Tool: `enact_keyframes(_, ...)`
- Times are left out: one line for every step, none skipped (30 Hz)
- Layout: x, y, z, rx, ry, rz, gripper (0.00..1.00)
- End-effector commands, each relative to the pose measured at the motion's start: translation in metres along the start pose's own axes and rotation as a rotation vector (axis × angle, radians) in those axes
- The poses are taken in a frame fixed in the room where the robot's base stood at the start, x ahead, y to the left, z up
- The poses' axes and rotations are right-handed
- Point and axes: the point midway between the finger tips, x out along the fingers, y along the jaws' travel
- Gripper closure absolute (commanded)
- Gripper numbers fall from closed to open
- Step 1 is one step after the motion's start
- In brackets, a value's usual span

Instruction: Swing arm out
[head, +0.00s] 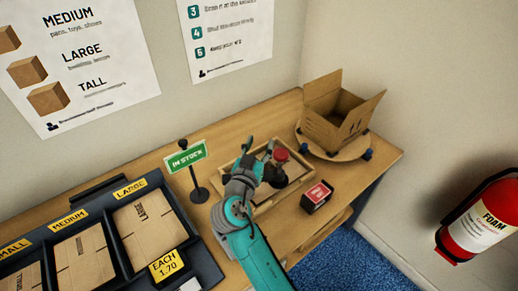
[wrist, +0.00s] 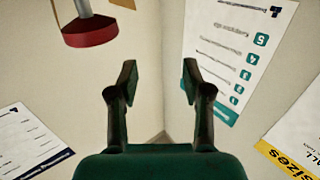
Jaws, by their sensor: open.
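My teal and grey arm reaches up from the bottom of the head view over the wooden table. My gripper (wrist: 157,85) shows in the wrist view with its two dark fingers wide apart and nothing between them. It points at bare wall near a corner. In the head view the gripper end is above a shallow wooden tray (head: 262,207), and its fingertips are hard to make out there. The arm hides part of the tray.
An open carton (head: 332,127) stands on a round wooden turntable (head: 316,148) at the table's back right. A small dark box (head: 317,196) lies right of the tray. An "IN STOCK" sign (head: 186,156) and a carton rack (head: 195,262) are left. A fire extinguisher (head: 478,220) is far right.

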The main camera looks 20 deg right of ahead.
Motion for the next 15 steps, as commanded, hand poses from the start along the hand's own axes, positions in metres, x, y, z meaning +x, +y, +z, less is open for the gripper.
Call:
enact_keyframes(0.000,0.000,0.000,0.000,0.000,0.000,0.51)
enact_keyframes(0.000,0.000,0.000,0.000,0.000,0.000,0.51)
enact_keyframes(0.000,0.000,0.000,0.000,0.000,0.000,0.51)
enact_keyframes(0.000,0.000,0.000,-0.001,0.000,0.000,0.51)
enact_keyframes(0.000,0.000,0.001,-0.005,0.000,0.000,0.51)
enact_keyframes(-0.001,0.000,0.001,-0.018,-0.001,0.000,0.51)
enact_keyframes(-0.001,0.000,0.002,-0.035,-0.001,0.000,0.51)
enact_keyframes(-0.002,-0.001,0.003,-0.059,-0.002,0.000,0.51)
enact_keyframes(-0.004,-0.001,0.005,-0.103,-0.003,-0.001,0.51)
enact_keyframes(-0.005,-0.001,0.007,-0.146,-0.005,-0.001,0.51)
enact_keyframes(-0.007,-0.002,0.009,-0.196,-0.006,-0.001,0.51)
enact_keyframes(-0.010,-0.002,0.012,-0.274,-0.008,-0.001,0.51)
enact_keyframes(-0.012,-0.002,0.015,-0.339,-0.009,-0.001,0.51)
enact_keyframes(-0.015,-0.003,0.017,-0.408,-0.009,-0.001,0.51)
enact_keyframes(-0.018,-0.004,0.021,-0.501,-0.010,-0.002,0.51)
